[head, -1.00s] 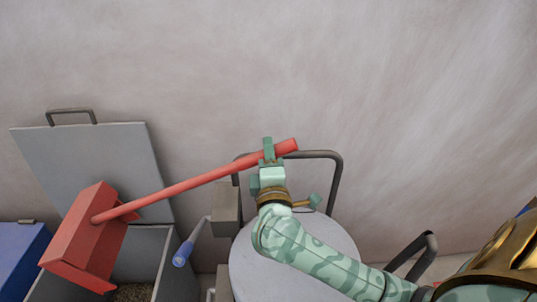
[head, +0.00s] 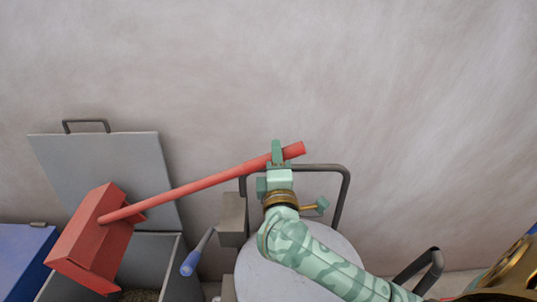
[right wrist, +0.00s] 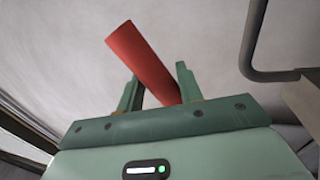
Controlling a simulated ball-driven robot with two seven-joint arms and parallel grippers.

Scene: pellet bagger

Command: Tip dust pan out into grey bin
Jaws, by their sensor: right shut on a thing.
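The red dust pan (head: 93,240) is tilted over the open grey bin (head: 172,270), at the lower left of the head view. Its long red handle (head: 195,186) runs up to the right. My right gripper (head: 277,155) is shut on the handle near its upper end; the handle also shows between the fingers in the right wrist view (right wrist: 143,62). The grey bin's lid (head: 115,160) stands open against the wall. Brown pellets (head: 137,296) show inside the bin, below the pan. The pan's mouth is turned away, so I cannot see whether it holds anything. My left gripper is out of view.
A blue bin (head: 22,262) stands left of the grey bin. A lever with a blue grip (head: 190,263) and a grey box (head: 233,218) lie between the grey bin and a round grey drum top (head: 290,270). A dark tube rail (head: 345,190) rises behind the drum.

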